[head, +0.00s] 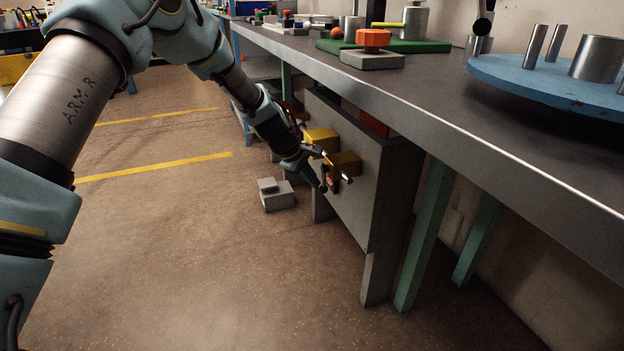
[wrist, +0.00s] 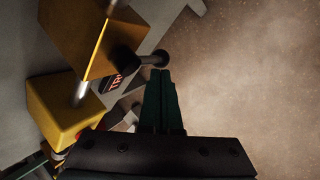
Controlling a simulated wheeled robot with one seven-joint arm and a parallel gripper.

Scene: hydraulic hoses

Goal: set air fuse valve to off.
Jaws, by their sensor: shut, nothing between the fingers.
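A grey upright panel (head: 350,205) under the workbench carries the valve hardware. Two yellow valve blocks show on it, a nearer one (head: 345,163) and a farther one (head: 320,137). They also show in the wrist view, one larger (wrist: 85,35) and one smaller (wrist: 65,105). A dark lever with a round end (wrist: 145,60) sticks out beside the larger block. My gripper (head: 322,188) is at the front of the panel. In the wrist view its green fingers (wrist: 162,90) are shut and empty, with their tips close to the lever; contact cannot be told. Which part is the air fuse valve is unclear.
The workbench (head: 480,120) overhangs the panel, with a blue round plate (head: 545,82) and blocks on top. Green legs (head: 428,235) stand right of the panel. A small grey block (head: 277,198) lies on the floor.

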